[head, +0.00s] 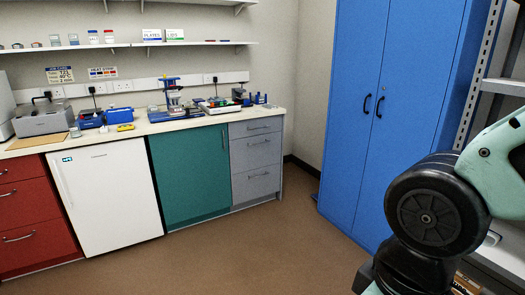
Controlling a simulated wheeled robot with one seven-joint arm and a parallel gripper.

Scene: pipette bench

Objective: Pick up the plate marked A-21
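I cannot make out a plate marked A-21, and no such label is readable at this distance. A tray-like device (219,106) with small items on it stands toward the right end of the bench; I cannot tell whether a plate is among them. Two boxes on the upper shelf carry labels that seem to read PLATES (152,35) and LIDS (175,35). My gripper is out of view; only part of my arm shows at the right.
The bench (140,129) runs along the back wall, with a grey machine (43,119), blue racks (91,119) and a blue-framed instrument (174,97). A white fridge (108,200) stands below. A tall blue cabinet (380,140) is shut. The brown floor (235,255) is clear.

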